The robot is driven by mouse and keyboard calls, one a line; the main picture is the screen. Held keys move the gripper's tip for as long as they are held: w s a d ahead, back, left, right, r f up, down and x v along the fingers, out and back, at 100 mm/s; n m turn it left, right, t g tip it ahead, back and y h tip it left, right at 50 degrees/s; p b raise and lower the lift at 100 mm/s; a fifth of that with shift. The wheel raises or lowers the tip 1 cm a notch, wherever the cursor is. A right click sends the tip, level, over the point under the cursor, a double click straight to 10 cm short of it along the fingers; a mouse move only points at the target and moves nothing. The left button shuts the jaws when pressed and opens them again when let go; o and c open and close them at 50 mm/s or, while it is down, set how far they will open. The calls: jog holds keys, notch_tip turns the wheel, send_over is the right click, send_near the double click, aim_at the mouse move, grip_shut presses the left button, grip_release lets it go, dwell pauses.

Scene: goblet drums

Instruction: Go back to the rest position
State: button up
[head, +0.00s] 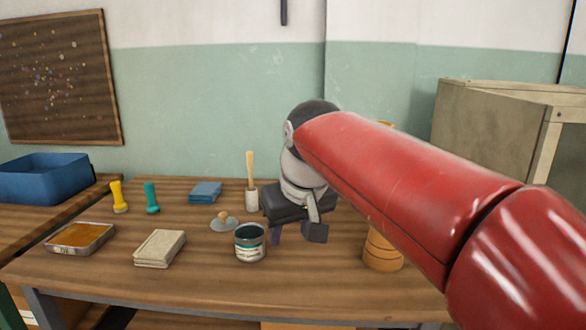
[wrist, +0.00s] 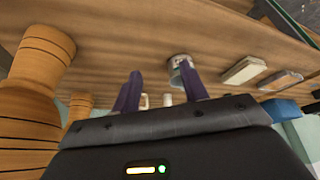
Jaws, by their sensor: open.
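My gripper (head: 294,231) hangs over the middle of the table, with its fingers pointing down, just right of an open can. In the wrist view my gripper (wrist: 160,80) shows two purple fingers spread apart with nothing held between them. An orange-brown goblet drum (head: 383,252) stands on the table to the right, partly hidden behind my red arm. In the wrist view a large banded drum (wrist: 32,80) fills the left side, and a second, smaller one (wrist: 80,104) shows behind it.
The open can (head: 249,246), a brush in a holder (head: 251,198), a blue cloth stack (head: 205,192), a pale block (head: 160,248) and a shallow tray (head: 81,238) sit on the wooden table (head: 200,290). A blue bin (head: 45,180) is at left. A wooden cabinet (head: 490,125) stands at right.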

jog(key=s+d+f+m+t+h+p, duration=0.1)
jog(key=s+d+f+m, duration=0.4)
jog(key=s+d+f, duration=0.8)
jog(key=s+d, duration=0.2)
jog(key=s, duration=0.3)
jog(key=shift+d+f+h, duration=0.3)
jog(key=shift+h, duration=0.1)
